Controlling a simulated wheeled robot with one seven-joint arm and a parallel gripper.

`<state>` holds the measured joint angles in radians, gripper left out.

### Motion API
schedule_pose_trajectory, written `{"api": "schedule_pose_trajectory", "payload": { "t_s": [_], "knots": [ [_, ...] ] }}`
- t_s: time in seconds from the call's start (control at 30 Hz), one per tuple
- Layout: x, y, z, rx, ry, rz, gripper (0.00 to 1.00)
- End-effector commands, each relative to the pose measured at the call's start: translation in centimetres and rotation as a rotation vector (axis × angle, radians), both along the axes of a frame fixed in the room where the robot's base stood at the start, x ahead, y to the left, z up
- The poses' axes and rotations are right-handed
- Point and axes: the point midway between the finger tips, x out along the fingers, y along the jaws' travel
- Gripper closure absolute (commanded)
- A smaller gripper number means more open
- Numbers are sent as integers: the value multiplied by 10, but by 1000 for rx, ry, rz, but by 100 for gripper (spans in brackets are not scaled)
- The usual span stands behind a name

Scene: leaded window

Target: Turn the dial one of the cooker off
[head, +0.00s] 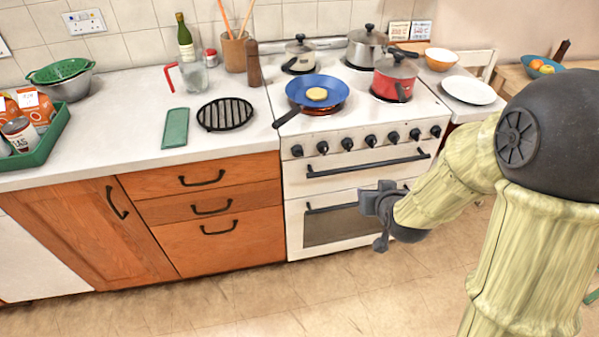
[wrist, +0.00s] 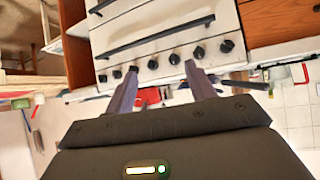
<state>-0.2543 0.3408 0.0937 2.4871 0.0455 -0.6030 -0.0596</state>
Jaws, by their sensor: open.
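The white cooker (head: 290,180) has a row of several black dials along its front, from the leftmost dial (head: 297,150) to the rightmost (head: 436,131). I cannot read any numbering. In the wrist view the picture is turned over, and the dials (wrist: 174,59) run across the cooker front. A blue pan (head: 330,91) holding a round yellowish piece of food (head: 317,94) sits on the front left ring, which glows orange beneath it. My gripper (head: 374,218) is open and empty, in front of the oven door and below the dials. Its two fingers (wrist: 162,84) point toward the cooker front.
Two black oven handles (head: 368,161) stick out below the dials. A red pot (head: 395,78) and other lidded pots stand on the hob. The pan's handle (head: 288,117) overhangs the front left edge. A white plate (head: 469,90) is at the right. The floor before the cooker is clear.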

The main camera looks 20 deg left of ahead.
Motion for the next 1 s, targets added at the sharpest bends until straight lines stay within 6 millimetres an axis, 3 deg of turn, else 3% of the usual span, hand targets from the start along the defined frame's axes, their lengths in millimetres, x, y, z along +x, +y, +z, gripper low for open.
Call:
{"api": "schedule_pose_trajectory", "payload": {
  "t_s": [0.03, 0.1, 0.3, 0.5, 0.63, 1.0],
  "knots": [
    [5, 18, -26, 17, -49, 30, 45],
    [11, 41, -39, 49, -130, 66, 45],
    [15, 102, -73, 155, -359, 151, 45],
    [5, 143, -91, 252, -538, 199, 45],
    [0, 152, -90, 280, -586, 208, 45],
    [1, 152, -87, 283, -592, 208, 45]
  ]
}}
